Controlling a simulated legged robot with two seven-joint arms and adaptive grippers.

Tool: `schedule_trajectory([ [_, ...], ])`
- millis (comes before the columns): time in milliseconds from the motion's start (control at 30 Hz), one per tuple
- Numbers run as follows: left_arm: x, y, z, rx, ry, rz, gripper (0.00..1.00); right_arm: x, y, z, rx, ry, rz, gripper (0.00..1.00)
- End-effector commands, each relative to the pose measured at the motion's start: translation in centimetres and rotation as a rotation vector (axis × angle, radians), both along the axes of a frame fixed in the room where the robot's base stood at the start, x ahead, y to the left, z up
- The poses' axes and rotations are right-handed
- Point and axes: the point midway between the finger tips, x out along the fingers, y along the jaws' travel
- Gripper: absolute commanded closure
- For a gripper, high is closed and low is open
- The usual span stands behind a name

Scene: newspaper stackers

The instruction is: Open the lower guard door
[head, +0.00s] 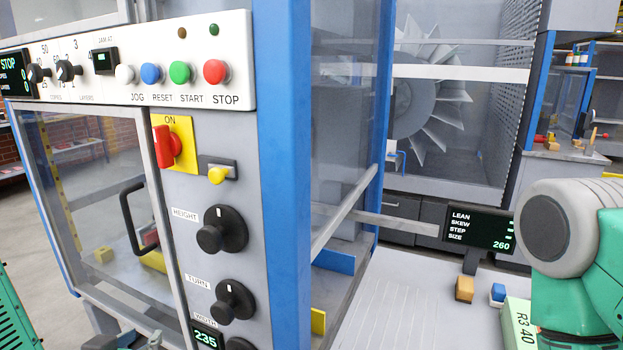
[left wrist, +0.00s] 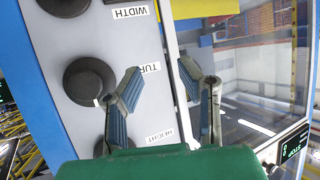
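The lower guard door (head: 80,180) is a clear panel in a grey frame, left of the control panel in the head view. It looks shut against the panel's edge. Its black bar handle (head: 130,215) is upright near the door's right side. My left gripper (head: 142,340) shows only partly at the bottom edge, below the handle. In the left wrist view, my left gripper (left wrist: 158,78) is open and empty, its fingers before the knobs and the panel edge. The clear door (left wrist: 245,75) is at right there; I cannot make out the handle. My right gripper is out of view.
A small display (head: 478,229) stands over the grey table (head: 400,300).

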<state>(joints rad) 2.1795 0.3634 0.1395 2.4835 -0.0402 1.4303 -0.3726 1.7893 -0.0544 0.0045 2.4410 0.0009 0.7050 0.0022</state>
Motion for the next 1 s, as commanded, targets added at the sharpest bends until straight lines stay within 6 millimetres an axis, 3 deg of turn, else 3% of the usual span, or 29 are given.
schedule_trajectory([
  [33, -1.8, -0.9, -3.9, -0.002, 0.119, -0.036, 0.68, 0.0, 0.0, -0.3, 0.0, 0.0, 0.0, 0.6],
  [100, -4.7, -1.8, -8.4, -0.013, 0.282, -0.068, 0.68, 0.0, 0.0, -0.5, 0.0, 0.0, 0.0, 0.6],
  [200, -9.6, -2.6, -14.1, -0.021, 0.518, -0.094, 0.68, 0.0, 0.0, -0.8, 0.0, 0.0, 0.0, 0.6],
  [300, -14.9, -2.8, -18.4, -0.017, 0.734, -0.098, 0.68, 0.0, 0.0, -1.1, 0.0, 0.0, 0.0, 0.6],
  [400, -19.5, -2.6, -21.1, -0.006, 0.909, -0.088, 0.68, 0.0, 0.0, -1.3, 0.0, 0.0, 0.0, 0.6],
  [533, -23.4, -2.2, -22.8, 0.01, 1.051, -0.07, 0.68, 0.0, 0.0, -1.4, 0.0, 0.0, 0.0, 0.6],
  [667, -24.8, -2.0, -23.2, 0.016, 1.101, -0.061, 0.68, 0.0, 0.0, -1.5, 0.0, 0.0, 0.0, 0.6],
  [833, -24.3, -1.9, -23.1, 0.016, 1.089, -0.06, 0.68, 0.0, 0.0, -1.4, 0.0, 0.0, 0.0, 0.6],
  [933, -21.2, -1.0, -21.9, 0.016, 0.998, -0.064, 0.68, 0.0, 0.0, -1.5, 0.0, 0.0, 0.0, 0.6],
  [1000, -17.1, 0.2, -19.8, 0.016, 0.872, -0.069, 0.68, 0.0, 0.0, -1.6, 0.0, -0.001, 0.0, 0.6],
])
